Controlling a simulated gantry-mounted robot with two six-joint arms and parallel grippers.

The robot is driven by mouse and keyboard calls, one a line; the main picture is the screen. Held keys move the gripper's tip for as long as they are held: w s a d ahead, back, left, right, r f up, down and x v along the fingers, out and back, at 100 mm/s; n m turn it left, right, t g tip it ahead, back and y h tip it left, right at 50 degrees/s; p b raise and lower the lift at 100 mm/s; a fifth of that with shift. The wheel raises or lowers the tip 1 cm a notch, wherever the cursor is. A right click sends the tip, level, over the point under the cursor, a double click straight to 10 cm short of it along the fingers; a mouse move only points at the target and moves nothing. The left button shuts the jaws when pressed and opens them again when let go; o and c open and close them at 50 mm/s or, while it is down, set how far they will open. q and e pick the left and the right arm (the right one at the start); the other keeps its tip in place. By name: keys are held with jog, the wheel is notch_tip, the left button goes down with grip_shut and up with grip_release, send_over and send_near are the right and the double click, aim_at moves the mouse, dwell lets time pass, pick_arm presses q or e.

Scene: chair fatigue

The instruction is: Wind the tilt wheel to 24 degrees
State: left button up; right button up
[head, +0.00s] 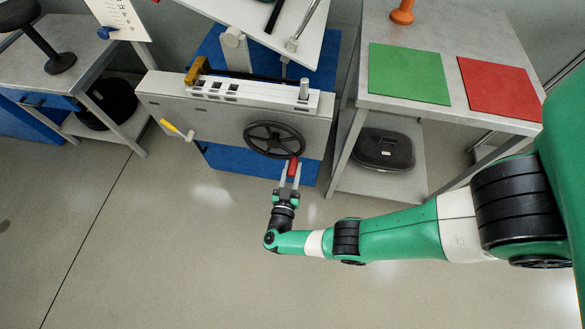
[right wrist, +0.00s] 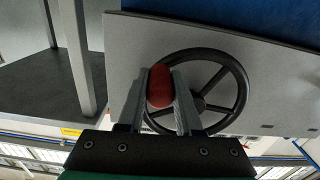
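The tilt wheel (head: 274,139) is a black spoked handwheel on the front of a grey panel (head: 223,123); it also shows in the right wrist view (right wrist: 236,98). A red handle (head: 293,167) sits at the wheel's rim, at its lower right in the head view. My right gripper (head: 290,172) has its two fingers on either side of the red handle (right wrist: 160,86), and they appear closed against it. The handle's far end shows between the fingertips. My left gripper is not in view. I cannot read any tilt angle.
A white slotted rail (head: 252,94) with a brass-coloured block runs above the panel. The right table (head: 435,112) holds green and red mats. The floor in front is clear.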

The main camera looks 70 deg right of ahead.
grip_shut()
dwell(0.7)
